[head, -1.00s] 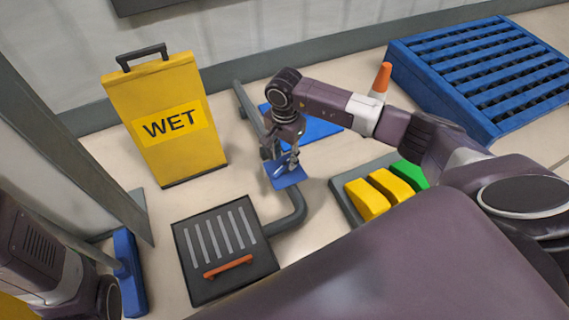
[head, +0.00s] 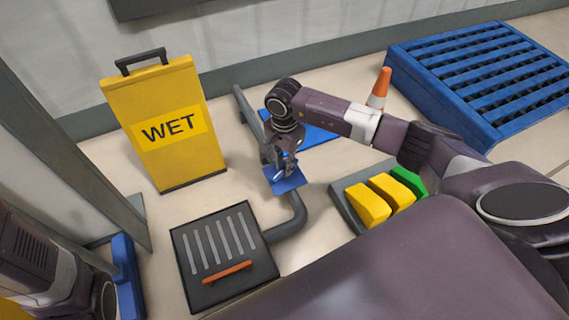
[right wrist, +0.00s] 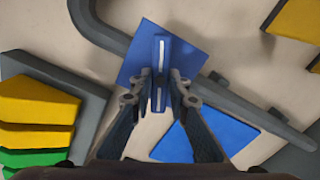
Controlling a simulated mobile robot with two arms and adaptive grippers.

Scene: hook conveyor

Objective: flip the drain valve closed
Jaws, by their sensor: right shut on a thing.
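The drain valve's blue lever (right wrist: 161,48), with a white stripe along it, stands over a square blue plate (head: 289,186) on the grey pipe (head: 290,222). My right gripper (right wrist: 160,78) is shut on the lever, one finger on each side. In the right wrist view the lever points straight up the picture, at an angle to the slanting pipe. In the head view my right gripper (head: 279,168) hides most of the lever. My left arm shows at the lower left, but its gripper is out of view.
A dark floor grate (head: 205,272) with an orange bar lies in front left of the valve. A yellow WET sign (head: 175,155) stands behind left. A tray of yellow and green blocks (head: 366,205), an orange cone (head: 379,88) and a blue slatted platform (head: 475,75) are to the right.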

